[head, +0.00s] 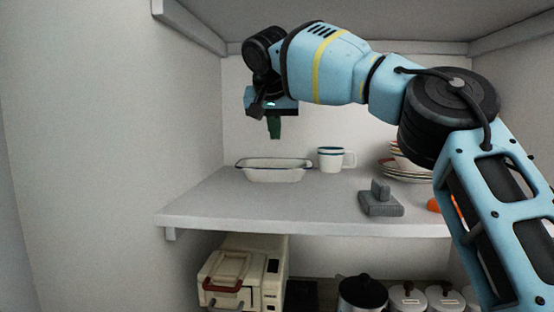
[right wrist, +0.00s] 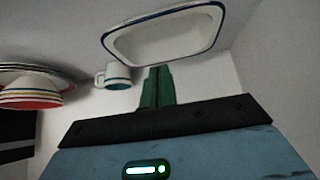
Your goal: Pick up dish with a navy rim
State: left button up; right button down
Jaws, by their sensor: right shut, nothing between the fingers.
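The dish with a navy rim (head: 273,172) is a white, oblong enamel dish with sloping sides. It sits on the shelf, toward its left back, in the head view. It also shows in the right wrist view (right wrist: 165,40), at the top, beyond the fingertips. My right gripper (head: 274,130) hangs above the dish, pointing down, apart from it. In the right wrist view its green fingers (right wrist: 157,88) are together with nothing between them. My left gripper is in neither view.
A white mug with a blue rim (head: 330,160) stands just right of the dish. Stacked plates and bowls (head: 404,174) are farther right. A grey block-like object (head: 381,203) lies nearer the front. The shelf (head: 215,208) is bare at front left. A cream appliance (head: 240,280) and pots stand below.

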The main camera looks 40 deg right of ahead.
aim_at(276, 173)
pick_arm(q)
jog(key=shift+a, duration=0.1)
pick_arm(e)
jog(key=shift+s+a+r, duration=0.1)
jog(key=shift+a, duration=0.05)
jog(key=p+x, duration=0.1)
jog(key=x, duration=0.9)
jog(key=shift+r, duration=0.1)
jog(key=shift+s+a+r, duration=0.15)
jog(key=shift+s+a, duration=0.05)
jog(key=shift+a, duration=0.2)
jog(key=shift+s+a+r+p, duration=0.1)
jog(key=shift+s+a+p, duration=0.55)
jog(key=shift+s+a, duration=0.2)
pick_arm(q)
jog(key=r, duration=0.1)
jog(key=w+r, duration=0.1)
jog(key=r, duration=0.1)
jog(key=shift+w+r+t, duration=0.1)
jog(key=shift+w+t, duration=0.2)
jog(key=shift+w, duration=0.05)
pick_arm(e)
jog(key=shift+s+a, duration=0.1)
jog(key=shift+a, duration=0.2)
jog(key=shift+f, duration=0.25)
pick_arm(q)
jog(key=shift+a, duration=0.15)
